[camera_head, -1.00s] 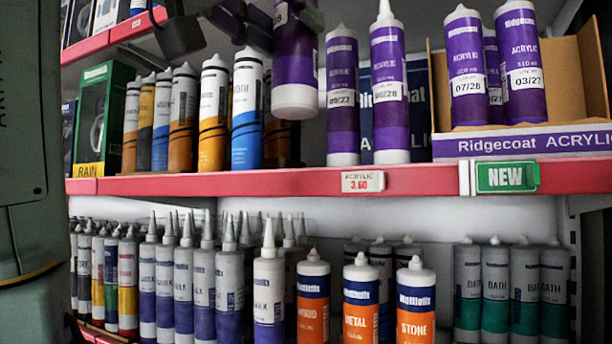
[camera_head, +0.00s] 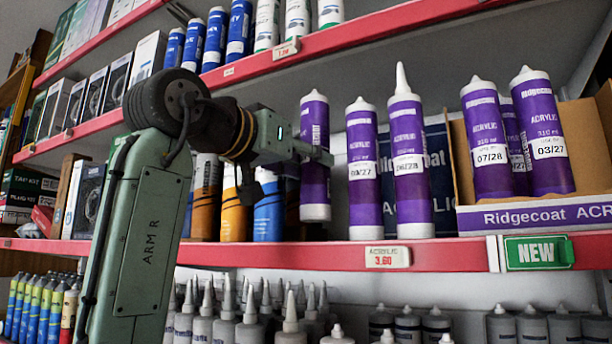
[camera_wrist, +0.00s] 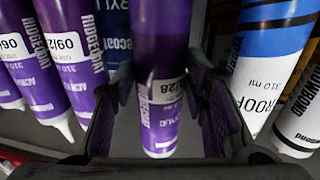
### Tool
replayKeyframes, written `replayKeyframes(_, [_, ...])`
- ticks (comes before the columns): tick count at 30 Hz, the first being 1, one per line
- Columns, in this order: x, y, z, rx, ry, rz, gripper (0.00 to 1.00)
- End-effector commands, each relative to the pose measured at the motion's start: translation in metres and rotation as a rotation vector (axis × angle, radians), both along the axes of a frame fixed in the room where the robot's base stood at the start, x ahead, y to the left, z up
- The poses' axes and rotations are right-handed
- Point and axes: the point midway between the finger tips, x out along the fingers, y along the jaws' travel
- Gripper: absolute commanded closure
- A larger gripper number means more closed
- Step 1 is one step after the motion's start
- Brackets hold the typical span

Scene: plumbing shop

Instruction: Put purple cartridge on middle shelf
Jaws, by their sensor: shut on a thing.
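My gripper (camera_head: 314,154) is shut on a purple cartridge (camera_head: 315,193) with a white base and white cap. It holds it upright over the middle red-edged shelf (camera_head: 450,256), left of two standing purple cartridges. The held base shows a little higher than theirs; I cannot tell whether it touches the shelf. In the wrist view the held cartridge (camera_wrist: 164,45) is between the two dark fingers (camera_wrist: 160,100).
Orange and blue cartridges (camera_head: 268,215) stand close to the left of the held one. A cardboard display box (camera_head: 540,214) with purple cartridges is at right. The upper shelf (camera_head: 350,42) runs above my arm. Grey cartridges (camera_head: 250,330) stand on the lower shelf.

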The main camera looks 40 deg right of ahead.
Motion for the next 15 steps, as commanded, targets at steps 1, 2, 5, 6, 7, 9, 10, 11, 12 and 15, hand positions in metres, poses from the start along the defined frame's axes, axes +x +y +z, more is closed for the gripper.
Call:
replayKeyframes(1, [0.001, 0.000, -0.009, -0.002, 0.000, 0.000, 1.00])
replayKeyframes(2, [0.001, 0.000, -0.013, -0.002, -0.001, 0.000, 1.00])
replayKeyframes(5, [0.001, 0.001, -0.025, -0.001, 0.000, 0.001, 1.00])
replayKeyframes(6, [0.000, 0.001, -0.028, -0.002, -0.001, 0.001, 1.00])
replayKeyframes(7, [0.000, 0.001, -0.031, -0.002, -0.001, 0.001, 1.00])
replayKeyframes(9, [-0.001, 0.001, -0.033, -0.002, 0.000, 0.001, 1.00])
replayKeyframes(10, [-0.001, 0.001, -0.034, -0.002, 0.000, 0.001, 1.00])
replayKeyframes(11, [-0.001, 0.001, -0.034, -0.002, 0.000, 0.001, 1.00])
replayKeyframes(12, [-0.001, 0.001, -0.034, -0.002, 0.000, 0.000, 1.00])
replayKeyframes(15, [-0.001, 0.001, -0.034, -0.002, 0.000, 0.000, 1.00])
